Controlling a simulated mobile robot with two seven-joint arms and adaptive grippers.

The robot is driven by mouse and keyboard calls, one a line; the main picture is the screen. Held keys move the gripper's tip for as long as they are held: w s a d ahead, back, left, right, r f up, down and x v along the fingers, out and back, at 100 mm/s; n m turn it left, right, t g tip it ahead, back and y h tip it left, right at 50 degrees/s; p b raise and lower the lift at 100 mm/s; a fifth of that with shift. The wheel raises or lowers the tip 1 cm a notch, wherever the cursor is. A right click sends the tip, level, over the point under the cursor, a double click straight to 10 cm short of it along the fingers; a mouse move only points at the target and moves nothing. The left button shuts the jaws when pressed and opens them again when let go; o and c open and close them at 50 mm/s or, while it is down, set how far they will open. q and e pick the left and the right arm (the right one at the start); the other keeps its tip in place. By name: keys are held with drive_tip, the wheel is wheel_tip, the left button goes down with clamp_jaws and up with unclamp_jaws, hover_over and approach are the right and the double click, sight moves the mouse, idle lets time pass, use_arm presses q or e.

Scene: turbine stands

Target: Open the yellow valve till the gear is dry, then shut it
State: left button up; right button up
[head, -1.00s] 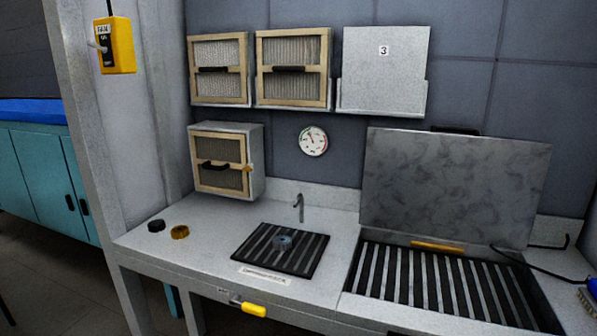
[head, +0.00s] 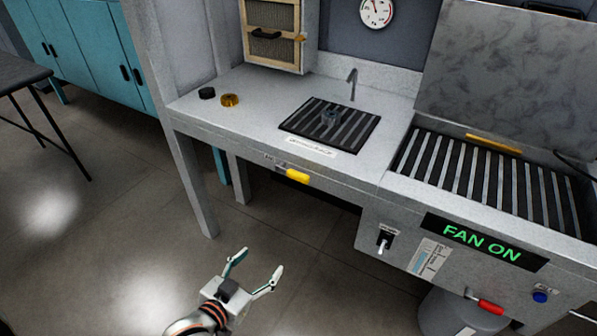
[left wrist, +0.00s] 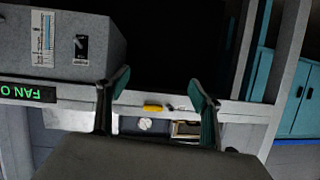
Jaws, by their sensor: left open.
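The yellow valve handle (head: 298,175) sticks out from the front edge of the bench, below the label; it also shows small in the left wrist view (left wrist: 153,108). Whether the gear is wet cannot be told. My left gripper (head: 256,264) is open and empty, in front of and below the valve, apart from it. Its two spread fingers also show in the left wrist view (left wrist: 159,82). My right gripper is not in view.
A black cap (head: 206,93) and a brass-coloured ring (head: 229,100) lie on the bench. Right are a slatted basin with raised lid (head: 510,75), a lit FAN ON sign (head: 482,242), a switch (head: 384,240) and a red handle (head: 489,306).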

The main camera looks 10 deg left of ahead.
sight(296, 176)
use_arm(q)
drive_tip(key=w+d+r+t+b, duration=0.1)
drive_tip(key=w+d+r, duration=0.1)
drive_tip(key=w+r, duration=0.2)
drive_tip(key=w+d+r+t+h+b, duration=0.1)
drive_tip(key=w+r, duration=0.3)
drive_tip(key=w, duration=0.6)
drive_tip(key=w+d+r+t+h+b, duration=0.1)
drive_tip(key=w+d+r+b, duration=0.1)
drive_tip(key=w+r, duration=0.2)
drive_tip(key=shift+w+d+r+t, duration=0.1)
drive_tip(key=shift+w+d+t, duration=0.1)
drive_tip(key=shift+w, duration=0.6)
drive_tip(key=shift+w+d+r+t, duration=0.1)
drive_tip(key=shift+w+d, duration=0.05)
drive_tip(key=shift+w, duration=0.65)
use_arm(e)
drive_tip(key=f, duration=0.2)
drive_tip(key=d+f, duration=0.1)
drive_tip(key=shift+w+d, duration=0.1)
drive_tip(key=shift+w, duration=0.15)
use_arm(q)
drive_tip(key=c, duration=1.6)
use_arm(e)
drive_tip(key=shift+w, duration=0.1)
